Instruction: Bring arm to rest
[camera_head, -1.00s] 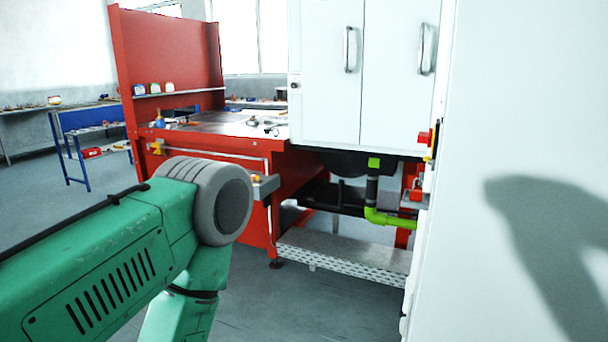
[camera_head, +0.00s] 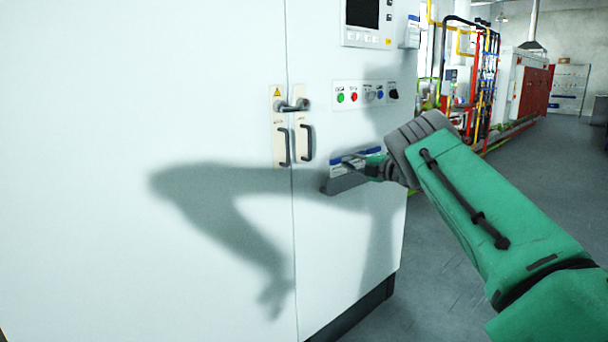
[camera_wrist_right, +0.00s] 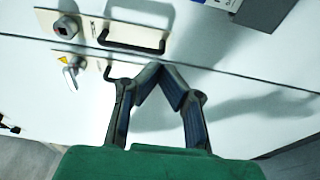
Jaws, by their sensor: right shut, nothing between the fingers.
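My green right arm comes in from the right in the head view. Its gripper (camera_head: 352,164) is small and partly hidden behind the wrist, in front of the white cabinet (camera_head: 220,110). In the right wrist view the right gripper (camera_wrist_right: 158,70) is shut and empty, its two dark fingers meeting at the tips. The cabinet front and its dark door handle (camera_wrist_right: 137,38) lie beyond the fingertips. I cannot tell the exact gap to the cabinet. My left gripper is not in view.
The cabinet carries a door latch (camera_head: 290,105), dark handles (camera_head: 306,142), a button panel (camera_head: 365,93) and a screen (camera_head: 362,14). A grey document holder (camera_head: 345,183) sits low beside the arm. Open grey floor (camera_head: 430,270) lies to the right, with coloured pipes behind.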

